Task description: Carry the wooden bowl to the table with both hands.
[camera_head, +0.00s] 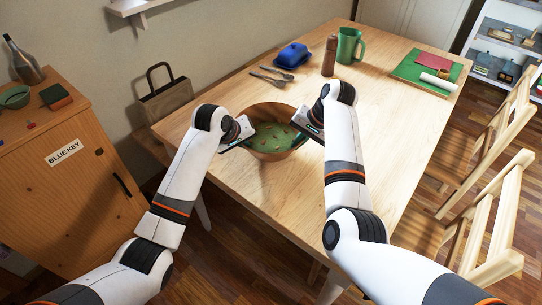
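The wooden bowl (271,153) is at the left part of the wooden table (385,120), with green contents inside. It appears to be on or just above the tabletop; I cannot tell which. My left gripper (246,141) is at the bowl's left rim. My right gripper (300,136) is at the bowl's right rim. Both seem to meet the rim, but the fingers are small and partly hidden, so their closure is unclear.
Behind the bowl are two spoons (272,77), a blue butter dish (292,56), a brown mill (329,56) and a green mug (349,46). A green board (412,66) is at the far right. Wooden chairs (490,215) line the right side. A cabinet (75,190) stands left.

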